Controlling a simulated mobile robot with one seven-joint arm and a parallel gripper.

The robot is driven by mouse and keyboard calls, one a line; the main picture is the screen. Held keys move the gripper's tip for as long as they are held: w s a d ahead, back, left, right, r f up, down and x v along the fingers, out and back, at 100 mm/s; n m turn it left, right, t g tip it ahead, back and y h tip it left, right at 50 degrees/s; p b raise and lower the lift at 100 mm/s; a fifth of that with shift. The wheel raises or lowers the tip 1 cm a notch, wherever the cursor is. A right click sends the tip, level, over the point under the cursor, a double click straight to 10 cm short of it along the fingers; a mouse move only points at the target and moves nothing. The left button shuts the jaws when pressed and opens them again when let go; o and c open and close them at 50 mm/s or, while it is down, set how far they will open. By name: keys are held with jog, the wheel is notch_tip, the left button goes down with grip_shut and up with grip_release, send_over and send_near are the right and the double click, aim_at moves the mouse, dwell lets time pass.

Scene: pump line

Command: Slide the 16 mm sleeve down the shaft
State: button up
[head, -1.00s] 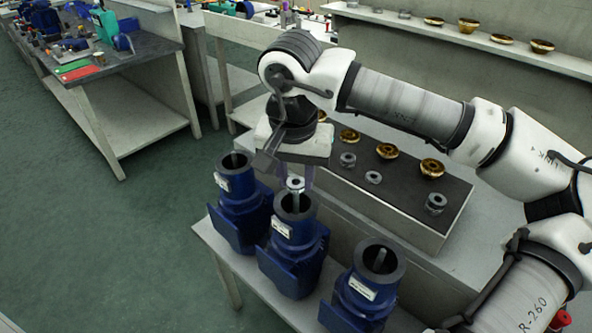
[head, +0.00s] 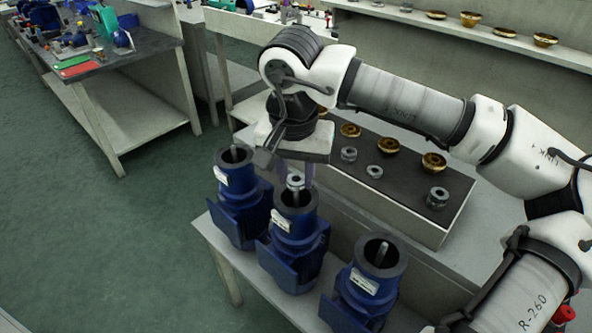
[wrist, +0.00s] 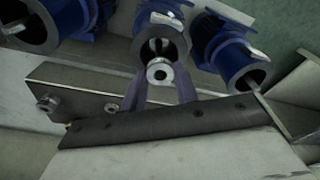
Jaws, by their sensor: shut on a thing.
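The sleeve (head: 296,181) is a small silver ring at the top of the middle blue pump housing (head: 295,228). A grey shaft (head: 294,196) shows just below it, inside the housing's round mouth. The sleeve looks lined up with the shaft, but I cannot tell whether it is around the shaft's tip or just above it. In the wrist view the sleeve (wrist: 158,72) sits between my fingertips, in front of the housing's mouth (wrist: 160,46). My gripper (wrist: 159,80) is shut on the sleeve.
Blue pump housings stand close on the left (head: 236,190) and right (head: 372,283), each with a shaft. Behind, a dark-topped block (head: 400,190) holds several silver rings and brass parts. A shelf with brass parts (head: 506,32) runs along the back. Green floor is open at left.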

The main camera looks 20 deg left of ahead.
jog(key=shift+f+b, duration=0.6)
dwell(0.5)
jog(key=o, duration=1.1)
jog(key=shift+c, duration=0.2)
notch_tip(320, 180, up, 14)
jog(key=s, duration=0.1)
jog(key=shift+s+d, duration=0.15)
jog(key=shift+s, duration=0.2)
jog(key=shift+f, duration=0.1)
